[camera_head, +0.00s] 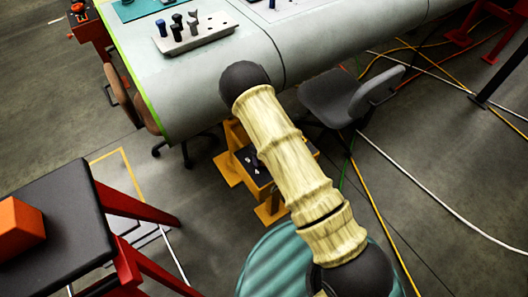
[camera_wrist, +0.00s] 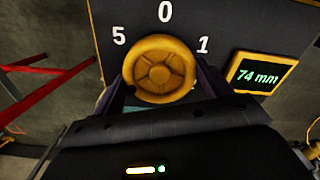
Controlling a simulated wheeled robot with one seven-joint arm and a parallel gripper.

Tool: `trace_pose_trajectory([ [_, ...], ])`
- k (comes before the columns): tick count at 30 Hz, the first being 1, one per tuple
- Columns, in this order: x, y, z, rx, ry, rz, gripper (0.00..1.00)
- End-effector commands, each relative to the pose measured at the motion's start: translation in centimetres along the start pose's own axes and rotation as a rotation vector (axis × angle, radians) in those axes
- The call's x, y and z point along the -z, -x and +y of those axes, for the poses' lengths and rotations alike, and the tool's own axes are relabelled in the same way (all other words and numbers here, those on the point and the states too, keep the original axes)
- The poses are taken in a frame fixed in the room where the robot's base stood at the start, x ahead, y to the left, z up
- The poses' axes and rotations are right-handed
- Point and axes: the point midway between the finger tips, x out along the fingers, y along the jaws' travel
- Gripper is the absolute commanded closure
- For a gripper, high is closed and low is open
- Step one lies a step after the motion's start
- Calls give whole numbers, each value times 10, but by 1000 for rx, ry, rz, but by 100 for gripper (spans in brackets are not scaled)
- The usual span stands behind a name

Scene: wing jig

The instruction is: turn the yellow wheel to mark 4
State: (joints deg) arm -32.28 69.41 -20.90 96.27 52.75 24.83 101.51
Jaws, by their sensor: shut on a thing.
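The yellow wheel (camera_wrist: 160,69) is in the upper middle of the wrist view, on a dark panel (camera_wrist: 112,18). White marks 5, 0 and 1 show around its top; mark 4 is not seen. Which mark the wheel is set to, I cannot tell. My gripper (camera_wrist: 163,78) has one finger on each side of the wheel and is shut on its rim. The wheel is not made out in the head view, where my arm covers much of the middle.
A yellow-framed display (camera_wrist: 258,73) reading 74 mm sits right of the wheel. In the head view, a large grey wing (camera_head: 190,95) spans the top, with a grey chair (camera_head: 335,98) beside it. A dark-topped red stand (camera_head: 55,205) is at left. Cables (camera_head: 430,205) cross the floor at right.

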Motion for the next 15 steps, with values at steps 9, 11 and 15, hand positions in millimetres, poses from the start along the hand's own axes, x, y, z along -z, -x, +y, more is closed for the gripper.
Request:
trace_pose_trajectory([
  [9, -1, 2, -2, 6, -7, -4, 46],
  [11, -1, 2, -2, 6, -6, -4, 46],
  [15, -1, 1, -2, 5, -6, -3, 1],
])
